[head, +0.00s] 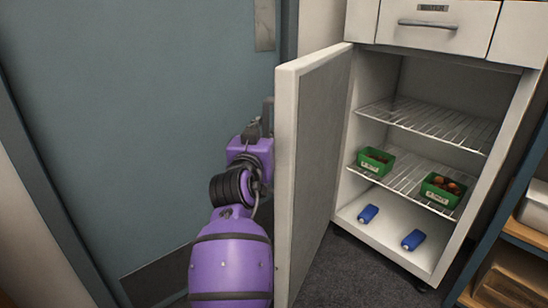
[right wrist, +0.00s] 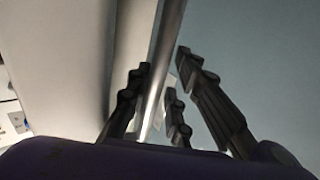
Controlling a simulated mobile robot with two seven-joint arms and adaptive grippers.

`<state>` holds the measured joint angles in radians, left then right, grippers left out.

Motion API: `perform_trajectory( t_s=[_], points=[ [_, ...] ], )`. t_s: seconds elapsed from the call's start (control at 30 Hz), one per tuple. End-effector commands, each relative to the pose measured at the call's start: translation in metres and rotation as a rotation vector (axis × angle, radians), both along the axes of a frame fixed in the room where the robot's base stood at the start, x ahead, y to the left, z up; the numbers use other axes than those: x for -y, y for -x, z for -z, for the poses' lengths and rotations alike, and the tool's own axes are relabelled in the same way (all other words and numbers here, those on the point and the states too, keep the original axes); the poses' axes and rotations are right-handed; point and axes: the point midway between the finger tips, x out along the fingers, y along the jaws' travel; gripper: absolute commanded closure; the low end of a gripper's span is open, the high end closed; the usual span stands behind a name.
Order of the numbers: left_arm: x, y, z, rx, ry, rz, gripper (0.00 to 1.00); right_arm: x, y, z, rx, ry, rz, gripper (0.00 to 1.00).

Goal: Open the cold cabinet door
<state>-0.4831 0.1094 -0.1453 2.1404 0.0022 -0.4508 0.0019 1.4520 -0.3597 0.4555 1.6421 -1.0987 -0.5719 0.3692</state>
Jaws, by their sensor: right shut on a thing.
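The cold cabinet (head: 388,232) stands at the right of the head view, with its white door (head: 312,165) swung wide open toward me. The door's grey inner face and the cabinet's inside show. My right gripper (head: 266,118) is on the door's outer side, its fingers partly hidden behind the door edge. In the right wrist view the dark fingers (right wrist: 160,80) lie on both sides of a long metal bar, the door handle (right wrist: 166,50), and are shut on it. My left gripper is not in view.
Inside are wire shelves (head: 430,122), two green punnets (head: 375,161) (head: 442,189), one with brown round things, and two blue packs (head: 368,214) (head: 412,240) on the floor. A drawer (head: 436,24) is above. A grey-blue room door (head: 140,120) is at left; blue-framed shelving (head: 520,235) at right.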

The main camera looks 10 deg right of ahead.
Motion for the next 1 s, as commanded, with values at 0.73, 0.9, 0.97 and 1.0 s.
perform_trajectory(
  t_s=[0.73, 0.9, 0.97, 1.0],
  points=[
    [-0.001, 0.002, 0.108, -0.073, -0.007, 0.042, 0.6, -0.068, -0.073, 0.009, 0.001, -0.014, 0.147, 1.0],
    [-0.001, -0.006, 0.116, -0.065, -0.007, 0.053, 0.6, -0.075, -0.084, 0.006, 0.005, -0.014, 0.184, 1.0],
    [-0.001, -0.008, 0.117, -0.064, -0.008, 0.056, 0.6, -0.076, -0.086, 0.004, 0.008, -0.012, 0.197, 1.0],
    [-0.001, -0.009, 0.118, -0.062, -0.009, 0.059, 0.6, -0.077, -0.087, 0.003, 0.011, -0.011, 0.204, 1.0]
  ],
)
